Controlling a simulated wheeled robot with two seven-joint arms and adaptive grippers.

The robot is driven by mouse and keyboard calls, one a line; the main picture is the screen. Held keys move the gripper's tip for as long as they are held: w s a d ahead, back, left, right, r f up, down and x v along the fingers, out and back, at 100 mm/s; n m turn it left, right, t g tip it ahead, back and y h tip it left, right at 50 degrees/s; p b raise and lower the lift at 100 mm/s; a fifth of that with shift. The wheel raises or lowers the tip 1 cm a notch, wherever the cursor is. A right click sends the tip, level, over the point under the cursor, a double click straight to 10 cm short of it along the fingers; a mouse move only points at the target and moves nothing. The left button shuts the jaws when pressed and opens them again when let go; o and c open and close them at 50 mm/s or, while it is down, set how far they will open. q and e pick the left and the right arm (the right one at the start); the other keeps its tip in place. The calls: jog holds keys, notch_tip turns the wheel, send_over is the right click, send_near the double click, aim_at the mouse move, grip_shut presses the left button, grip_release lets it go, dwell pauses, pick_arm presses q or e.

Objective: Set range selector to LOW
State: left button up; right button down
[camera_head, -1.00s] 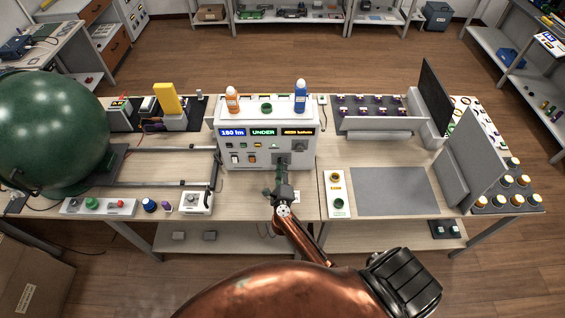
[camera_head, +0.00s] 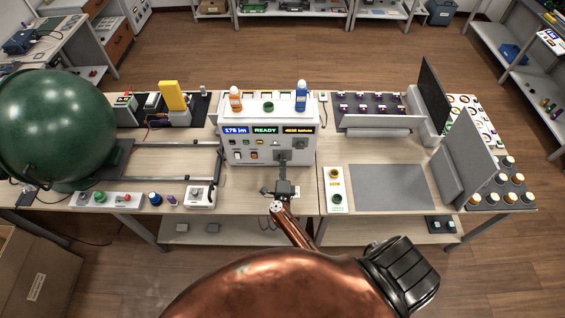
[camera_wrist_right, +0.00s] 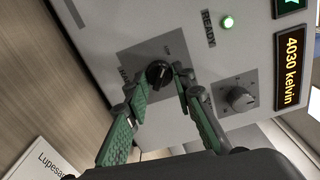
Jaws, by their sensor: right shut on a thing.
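The range selector is a black knob (camera_wrist_right: 158,73) on a grey square plate on the instrument's front, seen in the right wrist view. In the head view my right gripper (camera_head: 284,187) is in front of the lower right of the white instrument (camera_head: 230,148). The knob is hard to make out there. My left gripper is out of view.
A second knob (camera_wrist_right: 240,99) and a lit green READY lamp (camera_wrist_right: 227,21) are close by on the panel. A green sphere (camera_head: 55,130) stands at the left. A grey mat (camera_head: 392,188) lies bare to the right. Two bottles stand on the instrument.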

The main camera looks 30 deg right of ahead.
jog(key=shift+f, duration=0.1)
jog(key=c, duration=1.6)
grip_release()
jog(key=shift+s, duration=0.1)
jog(key=v, duration=0.7)
jog(key=shift+s+a, duration=0.1)
jog(key=shift+a, duration=0.1)
